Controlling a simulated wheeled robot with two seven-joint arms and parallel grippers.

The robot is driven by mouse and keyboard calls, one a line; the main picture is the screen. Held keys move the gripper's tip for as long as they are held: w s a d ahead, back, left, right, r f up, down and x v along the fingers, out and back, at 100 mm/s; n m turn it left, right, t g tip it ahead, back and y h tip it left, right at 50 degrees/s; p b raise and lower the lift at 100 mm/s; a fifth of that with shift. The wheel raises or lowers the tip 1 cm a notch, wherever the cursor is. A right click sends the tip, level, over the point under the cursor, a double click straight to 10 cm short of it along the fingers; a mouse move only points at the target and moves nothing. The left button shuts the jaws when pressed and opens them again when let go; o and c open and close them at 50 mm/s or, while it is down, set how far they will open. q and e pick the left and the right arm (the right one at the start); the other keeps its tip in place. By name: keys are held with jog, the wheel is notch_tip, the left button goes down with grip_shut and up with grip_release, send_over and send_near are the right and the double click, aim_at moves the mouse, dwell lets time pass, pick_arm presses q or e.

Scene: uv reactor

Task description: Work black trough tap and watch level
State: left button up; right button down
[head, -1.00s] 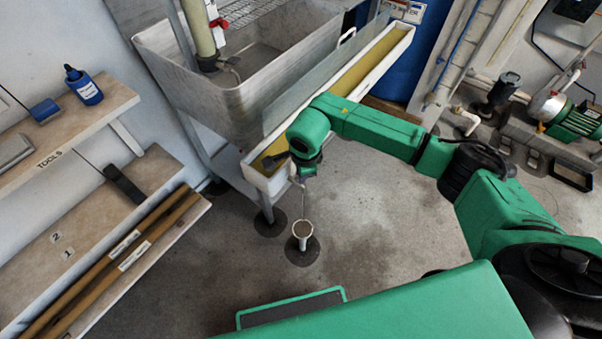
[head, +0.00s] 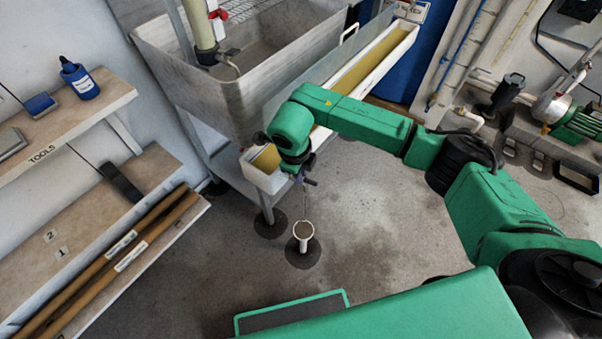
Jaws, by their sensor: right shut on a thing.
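The long white trough (head: 262,179) holds yellow-brown liquid (head: 268,159) and runs beside the grey metal sink. My right gripper (head: 301,178) is at the trough's near end, shut on the black trough tap (head: 311,182), which is mostly hidden by the gripper and wrist. A faint thin line hangs below the tap toward a white drain cup (head: 303,231) on the floor. My right forearm covers the middle of the trough, so the liquid shows only at the near end and the far stretch. My left gripper is not in view.
The grey sink (head: 190,95) with a pipe and its own tap stands behind the trough. Shelves at left hold a blue bottle (head: 79,82) and brown poles (head: 115,260). A blue barrel (head: 395,75) and a pump (head: 555,105) are at right. Floor around the drain is clear.

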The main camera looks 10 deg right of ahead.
dwell(0.3)
jog(key=c, duration=1.2)
grip_release()
jog(key=shift+o, duration=0.2)
jog(key=shift+r, duration=0.15)
notch_tip(320, 180, up, 14)
jog(key=s+a, duration=0.2)
